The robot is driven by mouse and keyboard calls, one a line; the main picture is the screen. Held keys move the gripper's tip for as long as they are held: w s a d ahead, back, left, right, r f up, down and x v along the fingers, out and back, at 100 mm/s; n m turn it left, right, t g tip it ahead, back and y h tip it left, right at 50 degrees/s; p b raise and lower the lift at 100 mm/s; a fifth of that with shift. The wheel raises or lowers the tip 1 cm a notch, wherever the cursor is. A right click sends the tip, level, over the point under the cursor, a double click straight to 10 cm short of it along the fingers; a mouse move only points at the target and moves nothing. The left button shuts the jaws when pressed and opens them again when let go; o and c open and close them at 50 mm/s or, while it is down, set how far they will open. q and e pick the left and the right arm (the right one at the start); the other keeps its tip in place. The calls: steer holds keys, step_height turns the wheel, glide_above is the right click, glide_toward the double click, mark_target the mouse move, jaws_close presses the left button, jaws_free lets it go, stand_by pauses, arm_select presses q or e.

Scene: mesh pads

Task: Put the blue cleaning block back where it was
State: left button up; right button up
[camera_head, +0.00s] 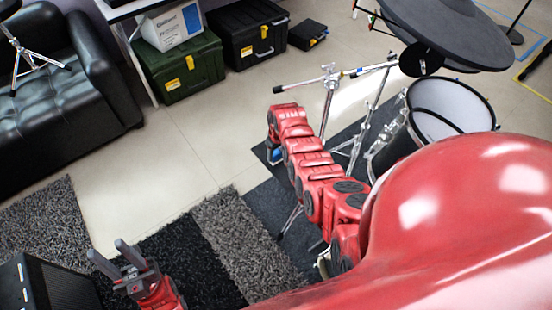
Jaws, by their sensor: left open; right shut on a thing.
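My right arm reaches up the middle of the view, and its gripper (272,150) hangs at the far end, partly hidden behind the arm's own links. It is shut on the blue cleaning block (275,155), of which only a small blue patch shows. The block is beside the dark mat's far corner; I cannot tell whether it touches the floor. My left gripper (122,256) is at the lower left with its two grey fingers apart, open and empty, above the striped rug.
Drum stands (329,100), a drum (450,105) and a black pad (450,30) crowd the right of the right arm. A black sofa (60,90) is at left; green (180,70) and black cases (248,35) stand at the back. Pale floor (180,145) between is clear.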

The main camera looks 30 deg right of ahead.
mark_target(276, 159)
steer(key=shift+f, duration=0.85)
steer(key=shift+f+b, duration=0.45)
steer(key=shift+f, duration=0.45)
steer(key=shift+f, duration=0.2)
steer(key=o, duration=1.3)
